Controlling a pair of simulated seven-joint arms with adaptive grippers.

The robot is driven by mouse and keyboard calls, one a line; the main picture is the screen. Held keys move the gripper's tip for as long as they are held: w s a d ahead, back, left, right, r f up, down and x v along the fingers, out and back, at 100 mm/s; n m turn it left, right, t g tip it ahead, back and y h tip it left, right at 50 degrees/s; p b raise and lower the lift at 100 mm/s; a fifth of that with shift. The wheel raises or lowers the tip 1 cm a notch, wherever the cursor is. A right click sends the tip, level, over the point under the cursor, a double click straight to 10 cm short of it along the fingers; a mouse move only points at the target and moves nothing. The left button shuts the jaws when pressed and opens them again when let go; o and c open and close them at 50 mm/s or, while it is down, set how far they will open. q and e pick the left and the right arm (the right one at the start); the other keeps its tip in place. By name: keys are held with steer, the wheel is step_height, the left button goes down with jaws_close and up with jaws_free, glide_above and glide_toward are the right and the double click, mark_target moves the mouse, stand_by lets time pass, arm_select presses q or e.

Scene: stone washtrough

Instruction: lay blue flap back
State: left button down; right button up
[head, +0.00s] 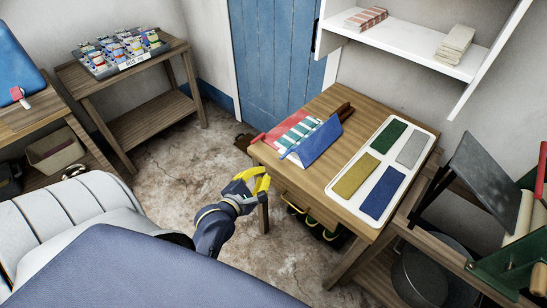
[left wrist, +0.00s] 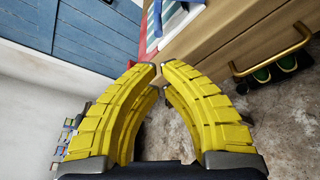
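The blue flap (head: 319,143) stands tilted up along the right side of an open folder on the wooden table. Striped red, white and green pieces (head: 296,131) lie beside it, and a red flap (head: 272,130) lies out to their left. My left gripper (head: 264,180) is in front of the table's near left corner, below and apart from the flap. Its yellow fingers also show in the left wrist view (left wrist: 159,76), curved inward with a narrow empty gap between the tips. My right gripper is out of view.
A white tray (head: 425,150) with green, grey, yellow and blue pads covers the table's right part. A brown object (head: 345,111) lies behind the folder. A brass handle (left wrist: 285,55) sticks out from the table's front. A white shelf (head: 400,52) hangs above.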

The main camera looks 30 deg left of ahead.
mark_target(276, 165)
arm_select(q)
steer(key=shift+x, duration=4.95)
steer(key=shift+a, duration=0.1)
